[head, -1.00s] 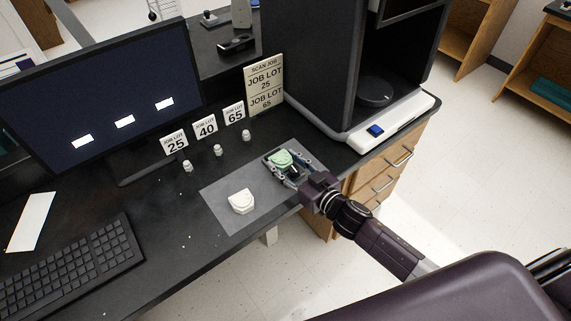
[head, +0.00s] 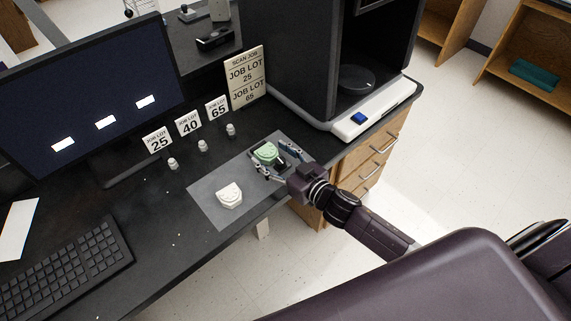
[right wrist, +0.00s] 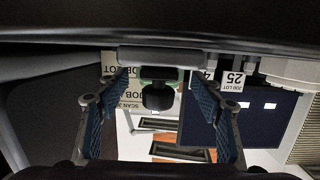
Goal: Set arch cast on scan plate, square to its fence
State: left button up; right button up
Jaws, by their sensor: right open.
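A pale green arch cast (head: 266,153) sits on a small dark plate (head: 284,161) at the far right part of the grey mat. A white arch-shaped cast (head: 229,195) lies on the mat's near left part. My left gripper is not in view.
Several job-lot signs (head: 189,122) and small white pieces (head: 203,146) stand behind the mat (head: 213,211). A dark machine with a white base (head: 372,111) stands to the right. A monitor (head: 90,95) and keyboard (head: 75,262) are at the left.

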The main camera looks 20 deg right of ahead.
jog(key=v, duration=1.1)
jog(key=shift+s+b, duration=0.3)
jog(key=shift+b, duration=0.05)
jog(key=shift+d, duration=0.1)
jog(key=shift+c, duration=0.2)
dwell(1.3)
